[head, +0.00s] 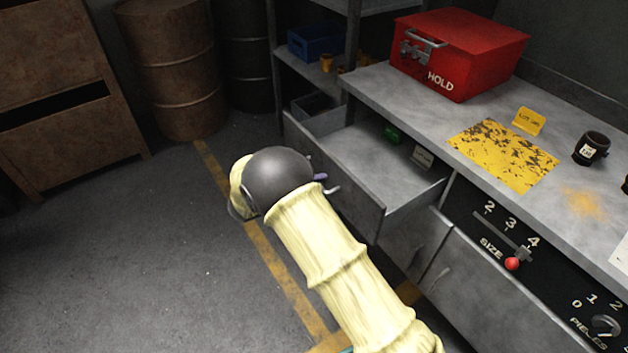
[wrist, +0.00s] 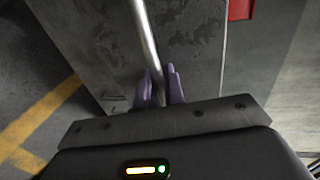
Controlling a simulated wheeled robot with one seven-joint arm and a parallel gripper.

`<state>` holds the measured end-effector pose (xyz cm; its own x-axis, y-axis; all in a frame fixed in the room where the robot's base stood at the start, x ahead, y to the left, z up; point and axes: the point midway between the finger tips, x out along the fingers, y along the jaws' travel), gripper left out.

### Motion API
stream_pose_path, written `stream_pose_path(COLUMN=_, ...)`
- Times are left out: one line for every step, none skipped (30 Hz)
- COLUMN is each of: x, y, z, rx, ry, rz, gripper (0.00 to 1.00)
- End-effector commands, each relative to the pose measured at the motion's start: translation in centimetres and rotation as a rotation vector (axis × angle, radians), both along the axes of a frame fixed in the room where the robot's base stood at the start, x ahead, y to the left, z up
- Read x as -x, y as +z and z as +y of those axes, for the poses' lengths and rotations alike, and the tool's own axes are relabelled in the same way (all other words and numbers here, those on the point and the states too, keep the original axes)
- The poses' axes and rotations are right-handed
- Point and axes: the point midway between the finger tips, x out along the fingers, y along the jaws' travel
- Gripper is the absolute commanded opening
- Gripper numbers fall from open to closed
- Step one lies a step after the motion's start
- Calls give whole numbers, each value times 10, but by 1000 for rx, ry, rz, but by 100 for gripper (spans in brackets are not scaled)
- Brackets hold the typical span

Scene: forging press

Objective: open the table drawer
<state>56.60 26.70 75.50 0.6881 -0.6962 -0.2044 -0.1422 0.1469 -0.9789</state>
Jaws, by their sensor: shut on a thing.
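The grey table drawer (head: 350,196) stands pulled well out from under the worktop in the head view. Inside it lie a small green item (head: 392,134) and a pale label card (head: 423,157). My gripper (wrist: 158,90) has its purple fingers shut around the bar handle (wrist: 146,38) on the drawer front in the wrist view. In the head view my pale-sleeved arm and dark wrist cover most of the gripper. Only a purple fingertip and the handle's end (head: 333,190) show there.
A red HOLD box (head: 462,55), a yellow mat (head: 503,153) and a black mug (head: 591,148) stand on the worktop (head: 380,88). A cabinet door (head: 480,290) is below. Barrels (head: 168,70) stand at the back. The floor on the left is clear.

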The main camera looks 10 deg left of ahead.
Motion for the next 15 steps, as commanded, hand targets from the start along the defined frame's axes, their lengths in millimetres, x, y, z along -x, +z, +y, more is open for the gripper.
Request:
stream_pose_path(x=0, y=-1, z=-1, rx=1, ry=-4, rz=2, gripper=0)
stream_pose_path(x=0, y=-1, z=-2, rx=1, ry=-4, rz=2, gripper=0)
stream_pose_path(x=0, y=-1, z=-2, rx=1, ry=-5, rz=2, gripper=0)
stream_pose_path(x=0, y=-1, z=-2, rx=1, ry=-5, rz=2, gripper=0)
stream_pose_path(x=0, y=-1, z=-2, rx=1, ry=-5, rz=2, gripper=0)
stream_pose_path(x=0, y=-1, z=-2, rx=1, ry=-5, rz=2, gripper=0)
stream_pose_path(x=0, y=-1, z=-2, rx=1, ry=-5, rz=2, gripper=0)
stream_pose_path(x=0, y=-1, z=-2, rx=1, ry=-5, rz=2, gripper=0)
stream_pose_path(x=0, y=-1, z=-2, rx=1, ry=-5, rz=1, gripper=0)
stream_pose_path(x=0, y=-1, z=-2, rx=1, ry=-5, rz=1, gripper=14)
stream_pose_path(x=0, y=-1, z=-2, rx=1, ry=-5, rz=1, gripper=20)
stream_pose_path(x=0, y=-1, z=-2, rx=1, ry=-4, rz=1, gripper=28)
stream_pose_path(x=0, y=-1, z=-1, rx=1, ry=-4, rz=1, gripper=28)
stream_pose_path(x=0, y=-1, z=-1, rx=1, ry=-3, rz=1, gripper=28)
stream_pose_path(x=0, y=-1, z=0, rx=1, ry=-2, rz=1, gripper=28)
